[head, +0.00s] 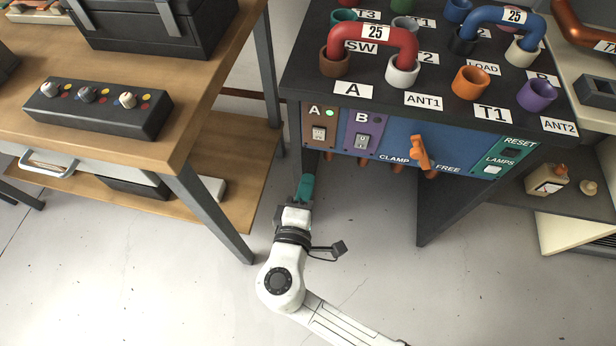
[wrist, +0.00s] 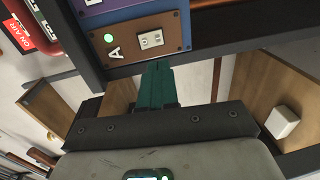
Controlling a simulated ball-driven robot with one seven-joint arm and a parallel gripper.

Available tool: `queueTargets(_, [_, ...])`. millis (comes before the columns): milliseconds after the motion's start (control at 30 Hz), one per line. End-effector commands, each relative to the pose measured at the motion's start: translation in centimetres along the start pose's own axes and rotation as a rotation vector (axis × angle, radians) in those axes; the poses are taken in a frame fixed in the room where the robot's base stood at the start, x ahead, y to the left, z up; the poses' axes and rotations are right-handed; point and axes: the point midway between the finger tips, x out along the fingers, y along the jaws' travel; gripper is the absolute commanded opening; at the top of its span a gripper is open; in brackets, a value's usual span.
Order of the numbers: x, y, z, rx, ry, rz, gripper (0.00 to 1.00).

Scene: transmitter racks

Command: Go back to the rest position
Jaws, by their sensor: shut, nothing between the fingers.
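My gripper (head: 306,186) has teal fingers and is at the end of my white arm, low in front of the left end of the dark rack's front panel. Its fingers are shut together with nothing between them. In the wrist view the fingers (wrist: 157,84) point toward the lower edge of the brown panel A (wrist: 140,42), whose lamp is green. In the head view, panel A (head: 319,126) is above and slightly right of the fingertips. I cannot tell whether the fingers touch anything.
A wooden bench (head: 205,95) with a black knob box (head: 98,108) stands at left. The rack top (head: 440,135) holds a red U-link (head: 373,38), a blue U-link (head: 503,15) and coloured sockets. An orange lever (head: 420,152) sits between CLAMP and FREE. Grey floor (head: 130,290) is open in front.

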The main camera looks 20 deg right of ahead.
Motion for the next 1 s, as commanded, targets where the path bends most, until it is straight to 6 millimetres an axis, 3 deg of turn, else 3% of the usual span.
queueTargets(567, [0.3, 0.2, 0.6, 0.011, -0.016, -0.013, 0.0])
queueTargets(667, [1.2, 0.7, 3.1, 0.061, -0.087, -0.078, 0.0])
queueTargets(800, [2.4, 1.1, 9.1, 0.185, -0.25, -0.244, 0.0])
queueTargets(1000, [1.6, 0.7, 17.0, 0.383, -0.468, -0.523, 0.0])
